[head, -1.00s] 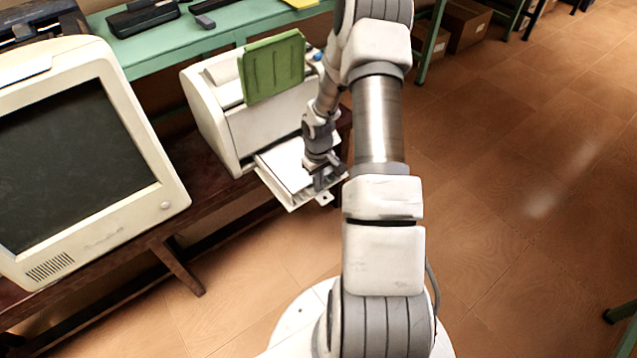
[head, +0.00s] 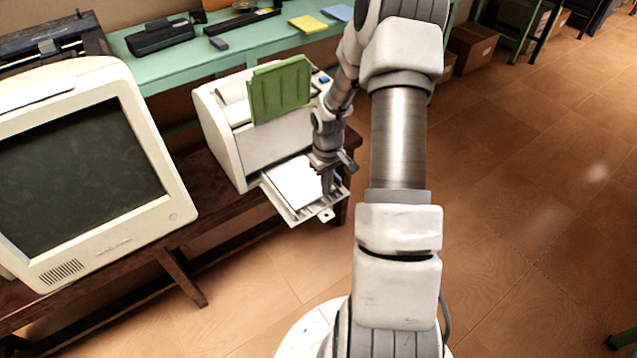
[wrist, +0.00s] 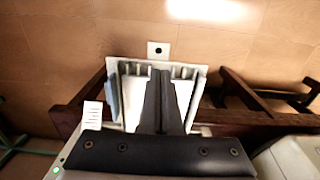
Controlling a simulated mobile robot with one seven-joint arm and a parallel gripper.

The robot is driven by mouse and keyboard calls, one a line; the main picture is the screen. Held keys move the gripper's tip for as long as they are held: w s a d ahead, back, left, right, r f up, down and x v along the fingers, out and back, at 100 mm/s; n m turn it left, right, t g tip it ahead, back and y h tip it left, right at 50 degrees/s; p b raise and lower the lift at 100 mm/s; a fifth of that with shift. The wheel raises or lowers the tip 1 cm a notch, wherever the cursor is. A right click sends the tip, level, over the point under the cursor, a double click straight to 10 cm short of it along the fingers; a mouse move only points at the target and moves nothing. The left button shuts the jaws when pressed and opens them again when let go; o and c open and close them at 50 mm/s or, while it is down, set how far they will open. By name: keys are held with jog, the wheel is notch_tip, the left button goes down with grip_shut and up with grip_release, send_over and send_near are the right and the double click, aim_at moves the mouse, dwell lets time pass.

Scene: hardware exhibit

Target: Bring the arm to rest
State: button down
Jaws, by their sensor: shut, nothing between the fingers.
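My gripper (head: 328,183) is at the right side of the printer's out-tray in the head view, pointing down. In the wrist view its two dark fingers (wrist: 160,98) lie together with nothing between them, over the tray (wrist: 199,90). The white printer (head: 215,115) has a green upright panel (head: 281,88) on top. White paper (head: 294,183) lies on its tray. I cannot tell whether the fingertips touch the tray.
A cream monitor (head: 157,196) stands left of the printer on a dark wooden table (head: 215,205). A green bench (head: 190,60) behind holds several devices and a yellow pad (head: 309,23). Cardboard boxes (head: 472,47) sit at the back. The tiled floor at right is clear.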

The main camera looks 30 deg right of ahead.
jog(key=s+a+r+m+t+h+p, duration=0.1)
jog(key=a+r+p, duration=0.25)
jog(key=r, duration=1.15)
jog(key=s+a+r+t+h+p, duration=0.15)
jog(key=a+r, duration=0.35)
jog(key=r, duration=0.9)
jog(key=s+a+r+t+y+p, duration=0.1)
jog(key=s+a+r+p, duration=0.2)
jog(key=s+a+r, duration=0.2)
jog(key=s+a+r+t+y+p, duration=0.1)
jog(key=s+a+r+p, duration=0.3)
jog(key=s+r, duration=0.7)
jog(key=shift+s+a+r+t, duration=0.3)
jog(key=shift+a+r+t, duration=0.15)
jog(key=shift+a+t, duration=0.1)
jog(key=shift+d+y, duration=0.1)
jog(key=shift+y, duration=0.15)
